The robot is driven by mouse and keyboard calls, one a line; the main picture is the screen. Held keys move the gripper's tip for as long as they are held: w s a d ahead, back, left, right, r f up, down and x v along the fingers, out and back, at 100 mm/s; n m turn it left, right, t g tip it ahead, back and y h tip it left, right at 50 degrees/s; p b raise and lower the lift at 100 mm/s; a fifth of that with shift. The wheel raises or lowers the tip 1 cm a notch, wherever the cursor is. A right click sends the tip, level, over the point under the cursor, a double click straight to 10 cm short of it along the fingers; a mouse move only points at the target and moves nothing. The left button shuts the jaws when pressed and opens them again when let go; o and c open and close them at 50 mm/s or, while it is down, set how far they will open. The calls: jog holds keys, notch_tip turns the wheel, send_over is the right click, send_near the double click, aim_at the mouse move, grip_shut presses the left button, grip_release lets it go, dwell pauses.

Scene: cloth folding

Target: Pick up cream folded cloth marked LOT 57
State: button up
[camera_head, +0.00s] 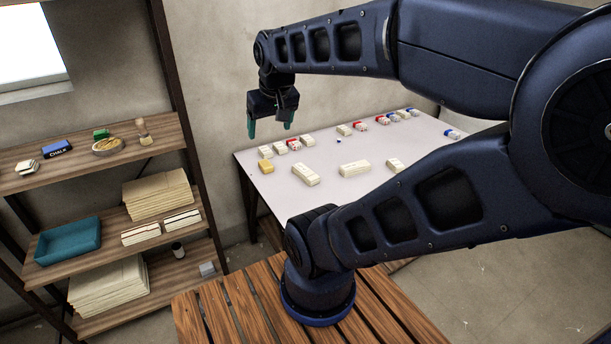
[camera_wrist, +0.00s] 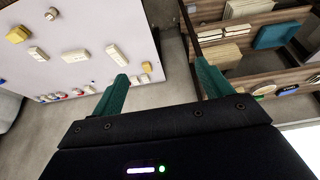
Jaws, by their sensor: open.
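Several small cream blocks that look like folded cloths lie spread on the white table; one (camera_head: 305,174) is near its left front and a wider one (camera_head: 355,169) is to the right of it. Cream stacks of flat cloth also lie on the shelves, one on the middle shelf (camera_head: 157,193) and one on the bottom shelf (camera_head: 108,285). I cannot read LOT 57 on any of them. My gripper (camera_head: 270,127) points down, open and empty, above the table's left back edge. In the wrist view, its teal fingers (camera_wrist: 162,80) stand wide apart with nothing between them.
The white table (camera_head: 330,195) also holds a yellow block (camera_head: 265,166) and red- and blue-marked pieces at its back. The wooden shelf unit at left holds a teal tray (camera_head: 68,241), a blue chalk box (camera_head: 58,149) and a round bowl (camera_head: 107,147). A wall stands behind the table.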

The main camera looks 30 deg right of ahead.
jog(key=w+d+f+g+h, duration=0.1)
jog(key=w+d, duration=0.2)
jog(key=w, duration=0.3)
jog(key=w+d+f+g+h, duration=0.1)
jog(key=w+d, duration=0.1)
jog(key=w, duration=0.5)
jog(key=n+g+y, duration=0.1)
jog(key=g+y, duration=0.1)
jog(key=g, duration=0.1)
send_over(306, 170)
jog(key=a, duration=0.1)
notch_tip(306, 170, down, 34)
notch_tip(306, 170, down, 6)
jog(key=shift+w+r, duration=0.15)
jog(key=shift+s+d+f, duration=0.1)
jog(key=shift+d+f, duration=0.1)
jog(key=shift+f, duration=1.15)
jog(key=shift+s+d+f, duration=0.1)
jog(key=shift+d+f, duration=0.05)
jog(key=shift+f, duration=1.15)
jog(key=c, duration=1.1)
